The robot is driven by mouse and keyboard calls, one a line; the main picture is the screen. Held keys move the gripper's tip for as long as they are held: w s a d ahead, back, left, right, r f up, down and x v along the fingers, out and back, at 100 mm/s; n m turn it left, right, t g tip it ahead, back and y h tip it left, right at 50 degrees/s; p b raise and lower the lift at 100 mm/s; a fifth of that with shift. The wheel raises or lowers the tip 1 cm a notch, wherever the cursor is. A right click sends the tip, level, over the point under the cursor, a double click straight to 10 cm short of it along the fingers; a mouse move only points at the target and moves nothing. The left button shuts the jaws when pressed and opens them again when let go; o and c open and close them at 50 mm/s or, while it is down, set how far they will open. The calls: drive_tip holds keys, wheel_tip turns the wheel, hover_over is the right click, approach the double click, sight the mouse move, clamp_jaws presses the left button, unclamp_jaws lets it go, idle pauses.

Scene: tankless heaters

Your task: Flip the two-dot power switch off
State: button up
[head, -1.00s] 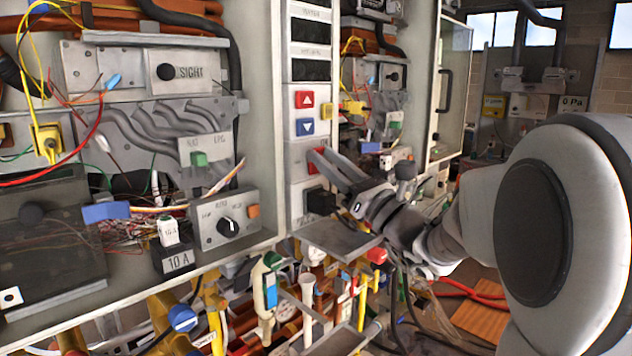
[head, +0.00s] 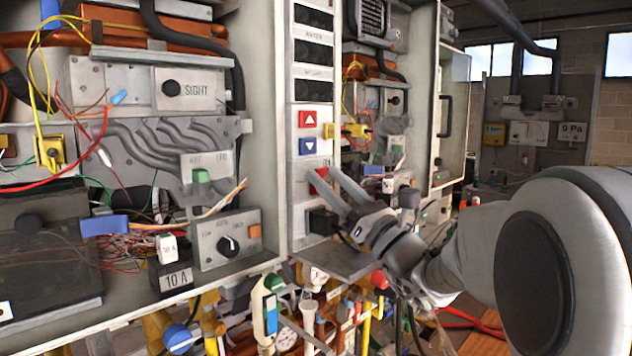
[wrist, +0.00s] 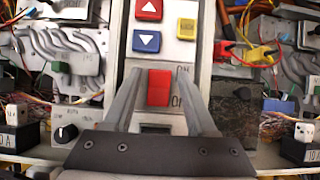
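A red rocker switch (head: 318,181) sits on the pale central panel, below the arrow buttons. In the wrist view the red switch (wrist: 158,88) has lettering above and below its right side, and lies between my fingers. I cannot make out any dots on it. My gripper (head: 326,182) is open, with its fingertips close in front of the panel around the switch. In the wrist view my gripper (wrist: 158,74) has one finger on each side of the switch with gaps between. Nothing is held. Whether a fingertip touches the panel is unclear.
A red up button (head: 307,119) and a blue down button (head: 307,146) are above the switch. A black socket-like part (head: 322,221) is below it. A rotary knob box (head: 226,238) and loose wires stand left. A glass-door cabinet (head: 455,120) stands right.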

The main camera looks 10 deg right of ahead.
drive_tip(key=shift+o, duration=0.4)
drive_tip(key=shift+s+d+f, duration=0.15)
drive_tip(key=b+v, duration=0.2)
drive_tip(key=v, duration=1.5)
